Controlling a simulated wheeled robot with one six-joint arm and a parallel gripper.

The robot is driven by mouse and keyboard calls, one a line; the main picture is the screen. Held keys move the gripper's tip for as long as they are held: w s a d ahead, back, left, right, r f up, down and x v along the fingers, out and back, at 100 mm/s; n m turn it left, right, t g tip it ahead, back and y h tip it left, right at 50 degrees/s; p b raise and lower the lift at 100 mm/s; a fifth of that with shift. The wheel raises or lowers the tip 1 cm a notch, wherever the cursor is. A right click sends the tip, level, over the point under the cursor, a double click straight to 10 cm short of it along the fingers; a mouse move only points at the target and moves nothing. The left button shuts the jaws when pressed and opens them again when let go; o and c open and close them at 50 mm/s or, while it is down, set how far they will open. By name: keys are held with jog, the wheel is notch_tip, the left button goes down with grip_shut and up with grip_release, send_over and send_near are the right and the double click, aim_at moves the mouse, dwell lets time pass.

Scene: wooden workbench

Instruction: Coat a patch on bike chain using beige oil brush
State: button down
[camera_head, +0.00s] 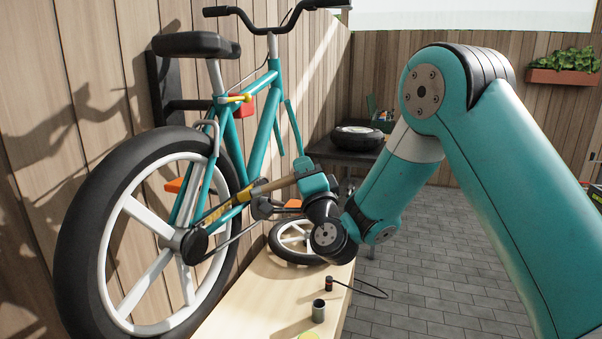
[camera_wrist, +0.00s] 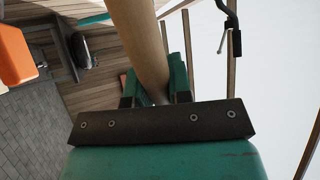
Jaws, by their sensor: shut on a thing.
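The bicycle (camera_head: 265,135) is teal and stands upright by the wooden fence, its big rear wheel nearest. The chain area (camera_head: 224,236) runs between the rear hub and the crank. My gripper (camera_head: 299,178) is right of the chain, shut on the beige wooden handle of the oil brush (camera_head: 272,186). The handle slants down-left toward the chain, with a yellowish section near its far end. I cannot tell whether the bristles touch the chain. In the wrist view, my gripper (camera_wrist: 154,84) has a finger on each side of the brush handle (camera_wrist: 149,42); the brush tip is out of sight.
A small dark cup (camera_head: 318,311) and a red-and-black item with a thin cord (camera_head: 329,284) stand on the pale wooden bench top (camera_head: 262,298). A loose wheel (camera_head: 292,238) lies behind them. A dark table with a tire (camera_head: 357,138) stands farther back. Paved floor lies right.

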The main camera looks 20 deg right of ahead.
jog(key=w+d, duration=0.1)
jog(key=w+d+p, duration=0.1)
jog(key=w, duration=0.1)
dwell(0.4)
jog(key=s+d+b, duration=0.3)
jog(key=d+b, duration=0.2)
jog(key=b, duration=0.2)
jog(key=shift+s, duration=0.25)
